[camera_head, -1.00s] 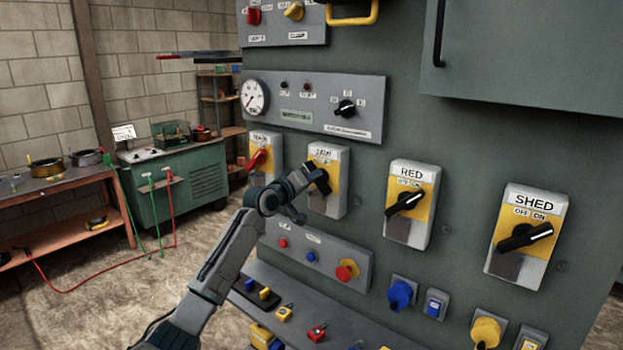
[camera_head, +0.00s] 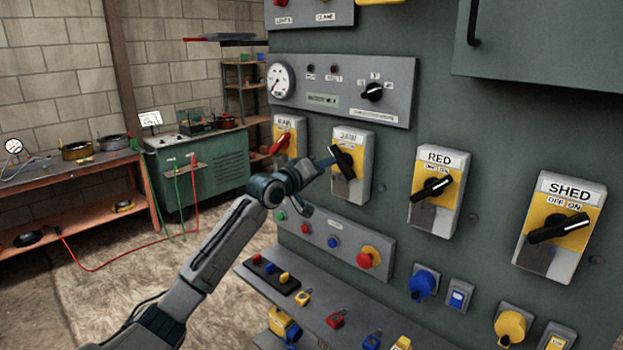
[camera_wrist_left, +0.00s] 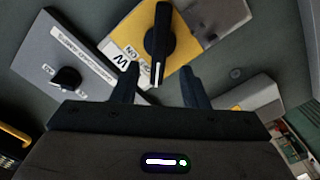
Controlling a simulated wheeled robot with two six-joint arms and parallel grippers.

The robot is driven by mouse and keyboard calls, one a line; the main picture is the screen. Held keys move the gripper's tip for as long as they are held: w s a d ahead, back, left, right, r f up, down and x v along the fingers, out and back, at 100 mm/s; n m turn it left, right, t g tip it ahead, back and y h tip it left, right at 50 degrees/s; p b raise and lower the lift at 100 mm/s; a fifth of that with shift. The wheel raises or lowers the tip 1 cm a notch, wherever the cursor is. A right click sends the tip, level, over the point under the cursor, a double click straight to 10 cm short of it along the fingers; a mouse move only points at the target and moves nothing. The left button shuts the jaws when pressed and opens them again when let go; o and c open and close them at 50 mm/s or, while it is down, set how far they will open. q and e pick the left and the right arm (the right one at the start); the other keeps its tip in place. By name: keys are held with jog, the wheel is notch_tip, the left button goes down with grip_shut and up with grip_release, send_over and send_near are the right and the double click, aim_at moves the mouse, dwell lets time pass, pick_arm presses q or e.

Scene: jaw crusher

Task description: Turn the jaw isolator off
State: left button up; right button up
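The jaw isolator (camera_head: 364,175) is a grey box with a yellow plate, second from left in its row. Its label is only partly legible. Its black handle (camera_head: 343,161) leans opposite to the RED and SHED handles. My left gripper (camera_head: 326,163) is just left of the handle. Contact cannot be told. My right gripper is not in view.
The red-handled isolator (camera_head: 283,140) is on the left, the RED isolator (camera_head: 438,185) and SHED isolator (camera_head: 560,228) on the right. A gauge panel (camera_head: 340,90) is above; a button box (camera_head: 334,238) and shelf (camera_head: 330,303) are below. Open floor lies left.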

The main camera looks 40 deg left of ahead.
pick_arm(q)
jog(key=shift+s+a+b, duration=0.2)
jog(key=shift+s+b, duration=0.65)
jog(key=shift+s, duration=1.7)
